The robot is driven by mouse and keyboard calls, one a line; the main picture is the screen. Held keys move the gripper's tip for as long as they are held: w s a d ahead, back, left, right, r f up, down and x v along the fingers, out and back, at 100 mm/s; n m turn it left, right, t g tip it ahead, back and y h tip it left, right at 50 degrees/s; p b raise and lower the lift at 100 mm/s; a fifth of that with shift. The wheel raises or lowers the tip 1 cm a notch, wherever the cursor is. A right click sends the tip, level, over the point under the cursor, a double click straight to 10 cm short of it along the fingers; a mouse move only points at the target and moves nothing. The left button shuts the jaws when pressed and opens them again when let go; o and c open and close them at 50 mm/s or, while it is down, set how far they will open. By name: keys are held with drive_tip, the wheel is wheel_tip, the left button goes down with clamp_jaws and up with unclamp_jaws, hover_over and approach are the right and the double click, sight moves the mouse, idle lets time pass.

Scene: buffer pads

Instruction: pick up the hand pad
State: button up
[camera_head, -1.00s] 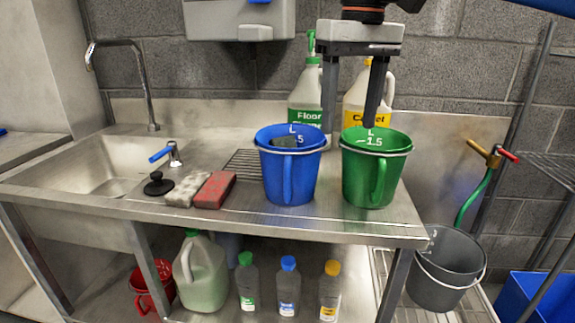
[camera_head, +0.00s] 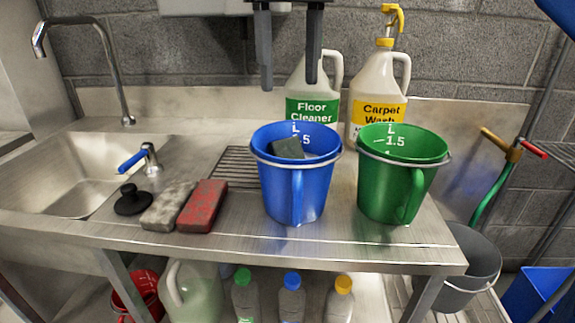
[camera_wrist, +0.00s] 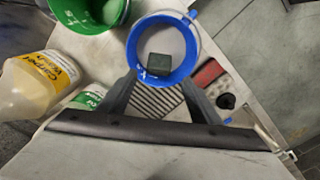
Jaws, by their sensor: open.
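A dark green pad (camera_head: 288,148) sits inside the blue bucket (camera_head: 297,190) on the steel counter, and it shows tilted near the rim. In the wrist view the pad (camera_wrist: 159,64) lies inside the blue bucket (camera_wrist: 188,22), with pale content around it. My gripper (camera_head: 289,86) is open and empty, fingers pointing down, above and behind the bucket in the head view. In the wrist view its fingertips (camera_wrist: 158,80) are spread on either side of the bucket's near rim. A red block-like pad (camera_head: 202,205) and a grey one (camera_head: 168,205) lie left of the bucket.
A green bucket (camera_head: 400,180) stands close on the right. Floor cleaner (camera_head: 312,108) and carpet wash (camera_head: 378,112) bottles stand behind. The sink (camera_head: 70,185), tap (camera_head: 115,75) and black plug (camera_head: 132,200) are at the left. Free counter lies in front of the buckets.

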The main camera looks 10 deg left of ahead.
sight(290, 153)
wheel_tip(290, 153, down, 17)
drive_tip(key=shift+w, duration=0.1)
idle(0.7)
drive_tip(key=c, duration=1)
wheel_tip(290, 153, up, 10)
drive_tip(key=shift+r, duration=0.1)
